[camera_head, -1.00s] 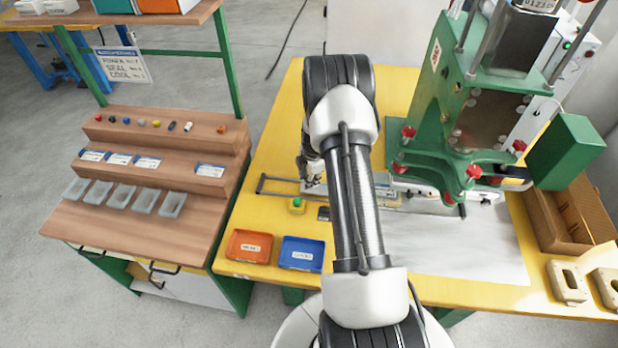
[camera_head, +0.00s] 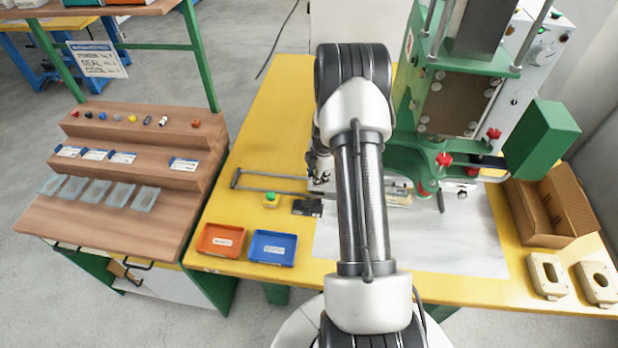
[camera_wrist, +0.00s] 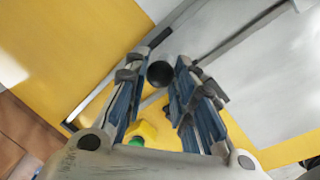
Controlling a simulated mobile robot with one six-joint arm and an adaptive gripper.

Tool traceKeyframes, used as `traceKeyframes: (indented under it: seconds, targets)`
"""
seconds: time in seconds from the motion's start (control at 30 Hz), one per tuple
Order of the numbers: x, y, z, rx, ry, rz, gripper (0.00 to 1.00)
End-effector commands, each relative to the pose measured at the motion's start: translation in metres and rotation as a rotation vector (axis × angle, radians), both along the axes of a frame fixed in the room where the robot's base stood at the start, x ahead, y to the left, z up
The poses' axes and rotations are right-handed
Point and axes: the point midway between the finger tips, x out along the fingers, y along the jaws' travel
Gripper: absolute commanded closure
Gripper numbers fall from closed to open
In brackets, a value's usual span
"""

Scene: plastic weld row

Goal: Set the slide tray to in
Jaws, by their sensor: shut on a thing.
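The slide tray runs on thin grey rails (camera_head: 270,189) on the yellow table, in front of the green press (camera_head: 440,160). My arm hides most of the tray; a pale piece that seems to belong to it shows right of my arm (camera_head: 400,195). The left stretch of the rails is bare. My gripper (camera_head: 319,168) is low at the rails, left of the press and partly behind my arm. In the wrist view my gripper (camera_wrist: 160,80) is shut on a round black knob (camera_wrist: 160,74) between its fingertips.
A yellow box with a green button (camera_head: 270,200) and a small dark box (camera_head: 307,208) sit just in front of the rails. An orange tray (camera_head: 220,240) and a blue tray (camera_head: 273,248) lie nearer. A cardboard box (camera_head: 555,210) stands at the right.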

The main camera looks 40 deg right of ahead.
Motion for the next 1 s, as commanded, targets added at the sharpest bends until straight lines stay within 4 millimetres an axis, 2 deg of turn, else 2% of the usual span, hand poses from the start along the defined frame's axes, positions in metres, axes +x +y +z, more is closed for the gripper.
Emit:
traceKeyframes:
  seconds: [0.13, 0.47, 0.5, 0.8, 1.0]
  targets:
    - [-0.0070, -0.0059, -0.0009, -0.002, -0.001, 0.003, 1.00]
    - [-0.0080, -0.0065, 0.0005, 0.000, 0.000, 0.002, 1.00]
    - [-0.0079, -0.0064, 0.0005, 0.000, 0.000, 0.002, 0.74]
    - [-0.0079, -0.0064, 0.0003, 0.000, 0.000, 0.002, 0.55]
    - [-0.0079, -0.0065, 0.0002, 0.000, 0.000, 0.002, 0.55]
